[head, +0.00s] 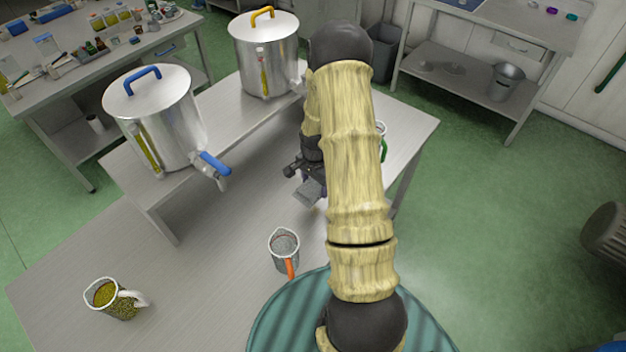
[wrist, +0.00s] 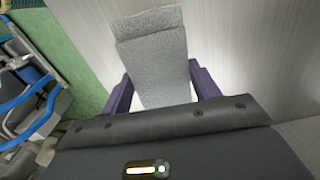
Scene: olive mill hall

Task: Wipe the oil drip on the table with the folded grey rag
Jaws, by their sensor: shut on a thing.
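The folded grey rag (wrist: 155,55) is held between the purple fingers of my gripper (wrist: 163,90) in the wrist view. In the head view my gripper (head: 303,176) is over the middle of the metal table (head: 215,240), and the rag (head: 312,192) hangs at its tip, close to the tabletop. I cannot tell whether the rag touches the table. The oil drip is not visible in either view; my arm and the rag cover part of the tabletop.
Two steel tanks, one with a blue handle (head: 165,115) and one with a yellow handle (head: 268,60), stand on a raised shelf (head: 222,130). An orange-handled jug (head: 284,248) stands in front of my gripper. A jug of olives (head: 112,300) stands front left. A green-handled jug (head: 383,150) is partly behind my arm.

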